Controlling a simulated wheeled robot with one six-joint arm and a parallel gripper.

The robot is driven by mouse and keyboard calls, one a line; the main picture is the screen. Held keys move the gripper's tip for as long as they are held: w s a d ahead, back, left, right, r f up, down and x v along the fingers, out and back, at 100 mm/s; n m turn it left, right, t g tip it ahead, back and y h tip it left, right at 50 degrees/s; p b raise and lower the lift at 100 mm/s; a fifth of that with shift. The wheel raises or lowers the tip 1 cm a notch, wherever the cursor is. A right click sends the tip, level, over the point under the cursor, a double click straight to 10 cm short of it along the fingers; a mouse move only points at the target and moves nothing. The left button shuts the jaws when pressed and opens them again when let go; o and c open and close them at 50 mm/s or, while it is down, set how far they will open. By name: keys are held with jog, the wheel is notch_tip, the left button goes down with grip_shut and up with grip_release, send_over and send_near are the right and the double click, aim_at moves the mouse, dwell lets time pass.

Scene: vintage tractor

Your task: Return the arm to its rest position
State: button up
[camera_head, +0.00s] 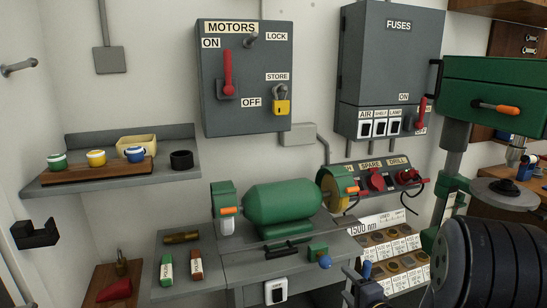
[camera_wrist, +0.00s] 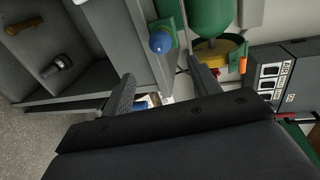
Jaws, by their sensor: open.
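My gripper (camera_wrist: 160,70) shows in the wrist view with its two dark fingers spread apart and nothing held between them. Beyond the fingertips are the grey bench edge and a blue ball knob (camera_wrist: 161,42) on a green block. The same blue knob (camera_head: 325,262) shows at the bench's right front in the head view. I cannot make out my gripper clearly in the head view. A large black ribbed shape (camera_head: 490,262) fills the lower right there and hides what is behind it.
A green bench grinder (camera_head: 283,205) stands on the grey bench. The motors box (camera_head: 244,78) and fuse box (camera_head: 388,65) hang on the wall. A shelf (camera_head: 70,183) with small pots is at left. A green drill press (camera_head: 495,85) stands at right.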

aim_at(327, 266)
jog(key=p+x, duration=0.1)
jog(key=x, duration=0.9)
jog(key=shift+a+r, duration=0.1)
jog(key=shift+f+n+b, duration=0.3)
jog(key=shift+b, duration=0.4)
jog(key=shift+s+r+n+b, duration=0.1)
jog(key=shift+n+b, duration=0.5)
jog(key=shift+b, duration=0.3)
jog(key=n+h+b, duration=0.1)
jog(key=n+b, duration=0.1)
jog(key=b, duration=0.2)
jog(key=n+t+h+b, duration=0.1)
jog(key=n+b, duration=0.2)
jog(key=b, duration=0.1)
jog(key=shift+a+n, duration=0.15)
jog(key=shift+n, duration=0.15)
jog(key=n+t+b, duration=0.1)
jog(key=n+b, duration=0.3)
jog(key=b, duration=0.2)
jog(key=shift+a+h, duration=0.1)
jog(key=shift+h, duration=0.3)
jog(key=n+t+b, duration=0.1)
jog(key=n+b, duration=0.3)
jog(key=b, duration=0.1)
jog(key=shift+s, duration=0.1)
jog(key=shift+s+r, duration=0.15)
jog(key=shift+s, duration=1)
